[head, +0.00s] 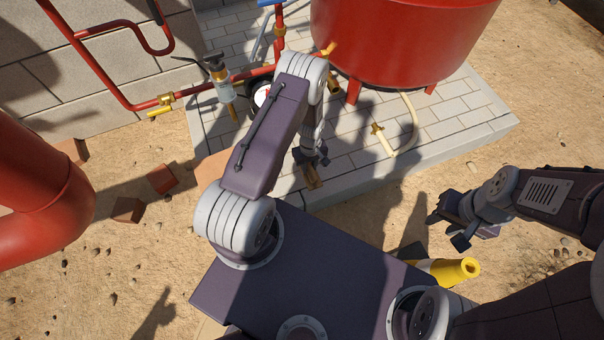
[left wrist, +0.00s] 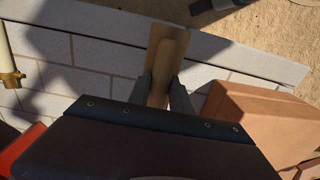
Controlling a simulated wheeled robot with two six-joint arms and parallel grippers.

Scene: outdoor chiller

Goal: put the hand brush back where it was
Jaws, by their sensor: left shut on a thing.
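The hand brush (head: 313,178), a light wooden piece, is in my left gripper (head: 312,160) over the front edge of the pale paved plinth (head: 455,120). In the left wrist view the brush (left wrist: 166,48) shows its flat wooden back and handle, with the two dark fingers (left wrist: 166,92) closed on the handle. Its bristles are not visible. I cannot tell whether it touches the paving. My right gripper (head: 447,231) has its fingers apart and is empty, over the sandy ground at the right.
A red tank (head: 405,40) stands on the plinth, with a cream hose (head: 412,125) beside it. A bottle with a black top (head: 222,85) stands near red pipes (head: 130,100) at the left. Bricks (head: 160,178) lie on sand. A yellow cone (head: 455,270) lies near my base.

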